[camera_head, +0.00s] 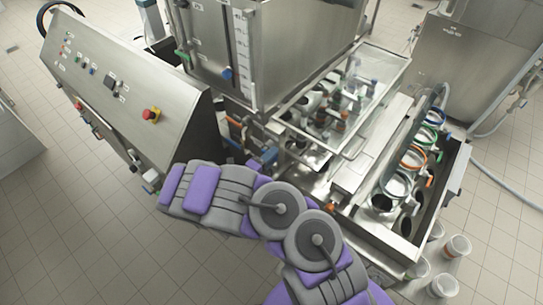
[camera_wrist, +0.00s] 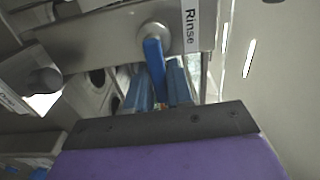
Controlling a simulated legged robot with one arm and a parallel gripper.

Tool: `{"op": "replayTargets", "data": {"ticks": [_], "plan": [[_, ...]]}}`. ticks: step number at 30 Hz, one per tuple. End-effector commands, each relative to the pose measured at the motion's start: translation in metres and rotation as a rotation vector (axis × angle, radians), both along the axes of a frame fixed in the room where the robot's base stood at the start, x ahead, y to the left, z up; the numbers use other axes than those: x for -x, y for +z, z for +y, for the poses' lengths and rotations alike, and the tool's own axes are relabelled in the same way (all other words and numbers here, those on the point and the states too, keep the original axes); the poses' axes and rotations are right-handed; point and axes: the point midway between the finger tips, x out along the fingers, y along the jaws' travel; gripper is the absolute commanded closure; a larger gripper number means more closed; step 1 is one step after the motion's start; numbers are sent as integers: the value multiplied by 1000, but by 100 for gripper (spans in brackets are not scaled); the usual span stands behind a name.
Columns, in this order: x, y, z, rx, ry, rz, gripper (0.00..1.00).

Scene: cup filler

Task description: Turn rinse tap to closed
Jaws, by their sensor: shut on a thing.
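The rinse tap's blue handle (camera_wrist: 153,56) hangs from a round metal boss just left of the white "Rinse" label (camera_wrist: 190,24) in the wrist view. The handle points down the picture, toward my gripper, tilted slightly. My gripper (camera_wrist: 161,86) is shut on the handle, with one blue-grey finger on each side of it. The handle's lower end is hidden between the fingers. In the head view my arm bends to the left and I cannot make out the gripper or the rinse tap there.
A control panel (camera_head: 130,90) with a red emergency button (camera_head: 152,115) stands at the left. A steel tank (camera_head: 285,35) is behind my arm. Another metal fitting (camera_wrist: 42,80) is left of the handle in the wrist view.

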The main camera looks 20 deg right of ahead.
Motion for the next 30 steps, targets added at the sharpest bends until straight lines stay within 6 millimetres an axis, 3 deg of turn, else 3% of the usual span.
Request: {"op": "replayTargets", "data": {"ticks": [10, 11, 17, 25, 30], "plan": [[-1, 0, 2, -1, 7, 3, 100], [-1, -1, 2, -1, 6, 3, 76], [0, 0, 1, 0, 3, 1, 58], [2, 1, 0, -1, 2, 0, 58], [10, 0, 13, -1, 4, 0, 58]]}}
